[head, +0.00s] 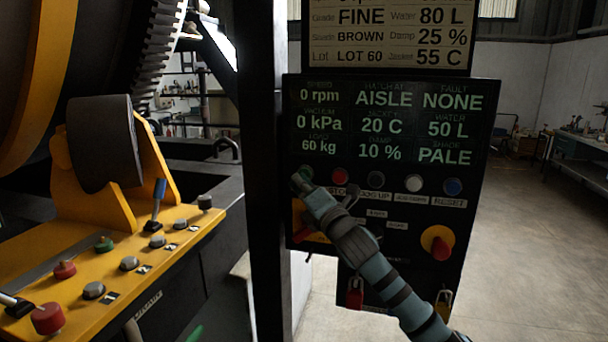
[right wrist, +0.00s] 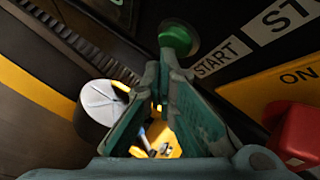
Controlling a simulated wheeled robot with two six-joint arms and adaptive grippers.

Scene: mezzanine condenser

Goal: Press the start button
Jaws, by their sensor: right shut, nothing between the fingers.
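The start button is a green round button (right wrist: 178,38) beside a START label (right wrist: 222,56) in the right wrist view. In the head view, a sliver of it (head: 305,171) shows at the left end of the button row on the black control panel (head: 470,130), mostly behind my gripper. My right gripper (head: 301,184) is shut and empty, its fingertips at the button. In the right wrist view its fingertips (right wrist: 163,66) lie just below the green button; I cannot tell whether they touch it. My left gripper is not in view.
Right of the start button are a red button (head: 340,176), a white button (head: 414,183) and a blue button (head: 453,187). A red emergency knob (head: 437,242) sits lower. A yellow console (head: 110,265) with buttons and levers stands left. A black post (head: 268,170) stands between.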

